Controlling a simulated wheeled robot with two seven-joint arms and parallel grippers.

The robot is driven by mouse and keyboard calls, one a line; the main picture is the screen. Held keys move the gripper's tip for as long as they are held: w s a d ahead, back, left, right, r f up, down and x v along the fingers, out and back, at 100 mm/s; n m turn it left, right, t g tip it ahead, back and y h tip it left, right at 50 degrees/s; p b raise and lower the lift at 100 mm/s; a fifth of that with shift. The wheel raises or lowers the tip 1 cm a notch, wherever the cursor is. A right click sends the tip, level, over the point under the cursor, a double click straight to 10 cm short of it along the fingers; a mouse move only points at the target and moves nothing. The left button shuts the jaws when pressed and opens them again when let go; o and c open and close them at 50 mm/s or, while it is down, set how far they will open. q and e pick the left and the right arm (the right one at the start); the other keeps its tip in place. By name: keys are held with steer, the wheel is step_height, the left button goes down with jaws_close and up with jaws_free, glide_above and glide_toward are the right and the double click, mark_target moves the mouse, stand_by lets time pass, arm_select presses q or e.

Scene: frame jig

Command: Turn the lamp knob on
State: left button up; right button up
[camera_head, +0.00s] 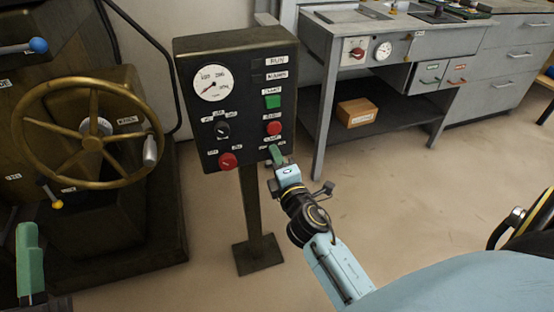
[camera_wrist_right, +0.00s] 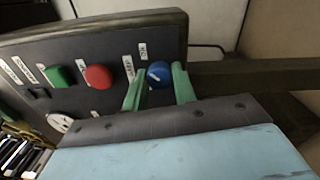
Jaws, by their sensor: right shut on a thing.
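The dark control panel (camera_head: 240,120) stands on a post. Near its lower right corner my right gripper (camera_head: 276,154) reaches up to the panel face and hides what is there in the head view. In the right wrist view a round blue knob (camera_wrist_right: 158,73) with a white pointer mark sits between the green fingers of my right gripper (camera_wrist_right: 160,88). The fingers are shut on the knob, one on each side. My left gripper (camera_head: 29,252) shows at the lower left edge, away from the panel; its finger opening cannot be made out.
The panel carries a green button (camera_head: 272,102), a red button (camera_head: 273,128), a black knob (camera_head: 221,129), a red knob (camera_head: 228,160) and a gauge (camera_head: 213,83). A machine with a brass handwheel (camera_head: 68,172) stands left.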

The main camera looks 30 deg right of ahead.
stand_by(0.3)
steer(key=o, duration=1)
